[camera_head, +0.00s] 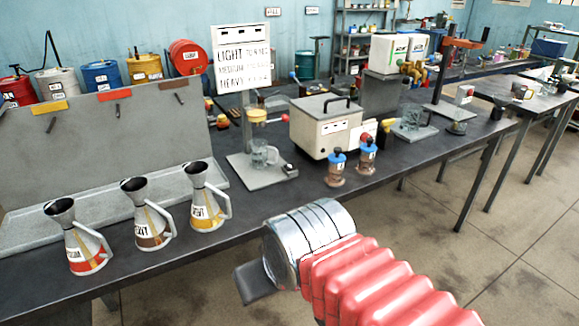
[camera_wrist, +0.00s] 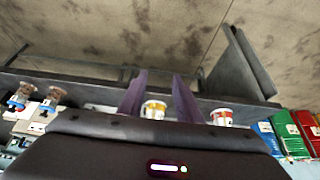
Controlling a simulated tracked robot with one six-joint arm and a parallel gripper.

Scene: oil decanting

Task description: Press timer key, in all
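No label marks a timer key. A glass beaker (camera_head: 263,153) stands on that base, below a yellow-topped part. A beige box-shaped device (camera_head: 325,125) with a dark handle stands just right of it; its front details are too small to read. My gripper is in front of the bench, well apart from these, with a dark part (camera_head: 256,283) showing in the head view. In the wrist view my gripper (camera_wrist: 159,77) has its two fingers apart with nothing held between them.
Three metal jugs (camera_head: 147,217) stand at the bench's left front. Two blue-capped bottles (camera_head: 337,167) stand at its front edge, right of the stand. A white sign (camera_head: 242,60) and a grey sloped panel (camera_head: 110,140) stand behind. Open floor (camera_head: 480,250) lies right front.

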